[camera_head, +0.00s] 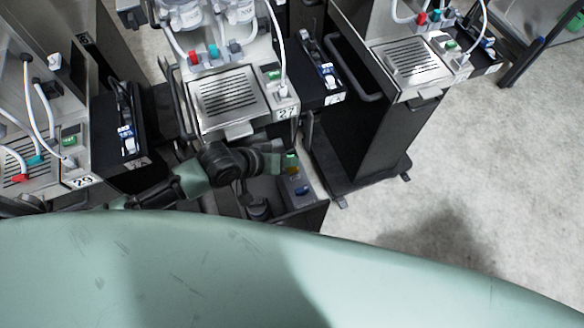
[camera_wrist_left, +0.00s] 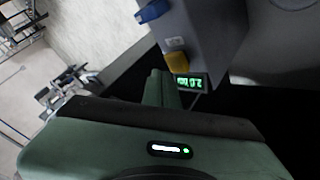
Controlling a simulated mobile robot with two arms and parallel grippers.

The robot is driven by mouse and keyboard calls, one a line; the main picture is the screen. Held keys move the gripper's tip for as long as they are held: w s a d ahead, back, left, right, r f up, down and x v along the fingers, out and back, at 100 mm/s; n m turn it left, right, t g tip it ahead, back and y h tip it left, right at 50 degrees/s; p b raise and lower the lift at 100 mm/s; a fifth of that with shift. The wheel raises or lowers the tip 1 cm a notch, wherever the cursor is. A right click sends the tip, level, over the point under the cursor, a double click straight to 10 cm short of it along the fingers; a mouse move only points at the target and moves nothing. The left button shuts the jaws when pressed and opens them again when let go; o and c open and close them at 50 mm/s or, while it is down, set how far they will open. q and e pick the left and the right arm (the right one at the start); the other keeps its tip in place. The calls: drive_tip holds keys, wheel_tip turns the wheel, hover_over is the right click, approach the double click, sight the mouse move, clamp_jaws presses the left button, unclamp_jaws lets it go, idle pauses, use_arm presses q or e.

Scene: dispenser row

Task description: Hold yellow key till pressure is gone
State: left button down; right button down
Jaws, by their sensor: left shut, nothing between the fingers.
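The yellow key (camera_wrist_left: 176,62) sits on a grey control box (camera_head: 300,187), between a lit green display (camera_wrist_left: 192,82) and a blue key (camera_wrist_left: 152,11). The display shows upside down in the left wrist view and seems to read about 2.0; its last characters are unclear. My left gripper (camera_wrist_left: 165,85) is shut and empty. Its fingertips are right at the yellow key's edge; I cannot tell whether they press it. In the head view my left arm reaches in from the left and the gripper (camera_head: 275,163) ends beside the box. My right gripper is not in view.
The box belongs to the dispenser marked 27, with a slotted drip tray (camera_head: 228,97) above. Similar dispensers stand left, marked 29 (camera_head: 80,182), and right (camera_head: 412,62). A dark panel (camera_head: 318,212) borders the box. Pale floor (camera_head: 460,150) is free at the right.

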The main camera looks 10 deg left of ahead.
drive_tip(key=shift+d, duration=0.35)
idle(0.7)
use_arm(q)
drive_tip(key=shift+f, duration=0.1)
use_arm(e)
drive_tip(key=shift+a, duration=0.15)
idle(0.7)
use_arm(q)
drive_tip(key=shift+f, duration=0.3)
drive_tip(key=shift+f, duration=0.6)
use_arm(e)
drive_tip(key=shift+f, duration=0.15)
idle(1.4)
